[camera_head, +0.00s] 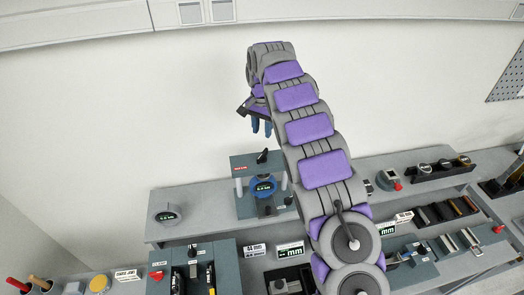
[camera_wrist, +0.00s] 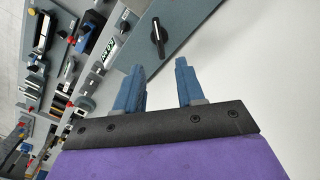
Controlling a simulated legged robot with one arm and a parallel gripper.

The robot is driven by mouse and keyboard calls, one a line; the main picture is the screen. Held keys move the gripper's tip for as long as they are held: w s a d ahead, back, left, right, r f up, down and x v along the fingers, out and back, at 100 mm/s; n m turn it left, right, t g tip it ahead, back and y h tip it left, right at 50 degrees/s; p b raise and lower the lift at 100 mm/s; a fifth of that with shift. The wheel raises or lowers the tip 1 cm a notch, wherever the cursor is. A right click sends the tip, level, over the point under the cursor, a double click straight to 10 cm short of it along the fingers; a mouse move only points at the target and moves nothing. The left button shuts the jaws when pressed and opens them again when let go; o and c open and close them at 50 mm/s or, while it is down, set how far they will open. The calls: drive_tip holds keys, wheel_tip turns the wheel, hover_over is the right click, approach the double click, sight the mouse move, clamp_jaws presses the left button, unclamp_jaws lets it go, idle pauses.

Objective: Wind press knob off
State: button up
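The press (camera_head: 262,185) stands on the raised grey shelf, with a round blue-rimmed display on its front. Its knob (camera_head: 263,157) is a black pointer-shaped handle on top of the press. In the wrist view the knob (camera_wrist: 157,38) sits on the grey top plate (camera_wrist: 185,30), beyond my fingers. My gripper (camera_head: 261,126) is above the press in the head view, its blue fingers pointing down. In the wrist view my gripper (camera_wrist: 160,84) has its two fingers apart with nothing between them. It is apart from the knob.
Display boxes reading mm (camera_head: 290,251), a round gauge (camera_head: 167,214) and a dark rack (camera_head: 441,171) stand around the press. A grey machine with black handles (camera_head: 193,270) is at the front left. The wall behind is bare near my gripper.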

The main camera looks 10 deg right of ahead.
sight(262, 153)
wheel_tip(262, 153, down, 11)
drive_tip(key=shift+r+p, duration=0.15)
drive_tip(key=shift+p, duration=0.7)
clamp_jaws()
